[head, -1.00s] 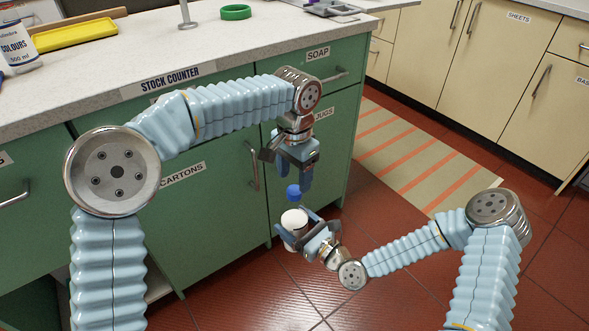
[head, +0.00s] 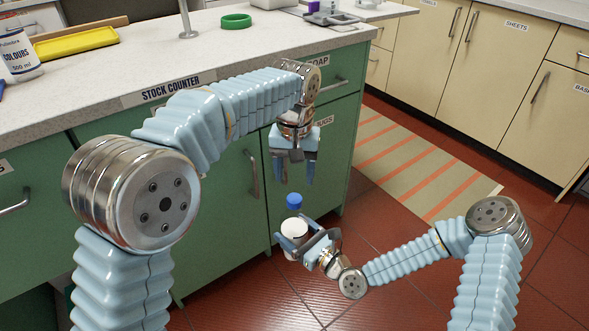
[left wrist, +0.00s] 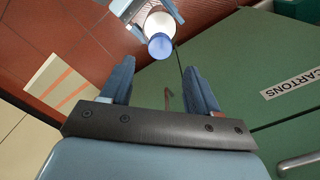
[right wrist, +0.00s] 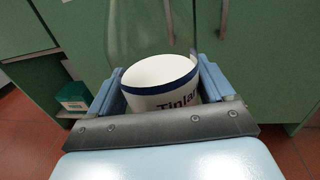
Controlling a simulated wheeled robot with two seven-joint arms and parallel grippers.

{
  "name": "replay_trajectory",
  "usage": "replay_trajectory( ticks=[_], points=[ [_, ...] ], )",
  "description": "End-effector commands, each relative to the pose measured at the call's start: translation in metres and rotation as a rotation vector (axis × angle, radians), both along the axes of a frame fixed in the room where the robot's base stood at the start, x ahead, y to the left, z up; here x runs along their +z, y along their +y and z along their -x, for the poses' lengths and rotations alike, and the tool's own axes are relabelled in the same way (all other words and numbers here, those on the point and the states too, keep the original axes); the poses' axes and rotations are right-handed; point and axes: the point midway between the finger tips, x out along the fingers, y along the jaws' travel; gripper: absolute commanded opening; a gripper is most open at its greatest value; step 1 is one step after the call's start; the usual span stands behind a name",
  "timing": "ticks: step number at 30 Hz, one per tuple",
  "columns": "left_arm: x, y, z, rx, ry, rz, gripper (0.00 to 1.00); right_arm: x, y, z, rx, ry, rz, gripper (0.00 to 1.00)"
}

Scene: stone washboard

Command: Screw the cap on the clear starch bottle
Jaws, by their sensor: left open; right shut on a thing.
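The clear starch bottle has a white label band, which shows in the head view (head: 293,227) and close up in the right wrist view (right wrist: 160,75). The blue cap (head: 294,201) sits at the top of the bottle; it also shows in the left wrist view (left wrist: 160,46). I cannot tell how tightly it is seated. My right gripper (head: 298,242) is shut on the bottle around its label and holds it roughly upright above the floor. My left gripper (head: 293,176) points down just above the cap, open and empty, its fingers apart and clear of the cap.
The green stock counter (head: 230,215) stands close behind the grippers, with drawer and door handles. On its top are a yellow tray (head: 75,42), a white colours bottle (head: 18,55) and a green ring (head: 236,21). The red floor (head: 400,230) is open at right.

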Motion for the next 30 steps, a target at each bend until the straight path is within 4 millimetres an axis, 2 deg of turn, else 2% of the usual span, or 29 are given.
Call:
replay_trajectory(
  ticks=[15,21,28,30],
  points=[
    [-0.069,0.0,0.0,-0.001,0.003,-0.002,0.61,0.001,0.0,0.0,0.0,-0.003,-0.001,0.0],
    [-0.077,0.0,0.0,-0.001,0.001,0.0,0.61,0.001,0.0,0.0,0.0,-0.003,-0.001,0.0],
    [-0.078,0.0,0.0,-0.001,0.001,0.0,0.61,0.001,0.0,0.0,0.0,-0.003,-0.001,0.0],
    [-0.077,0.0,0.0,-0.001,0.001,0.0,0.5,0.001,0.0,0.0,0.0,-0.003,-0.001,0.0]
  ],
)
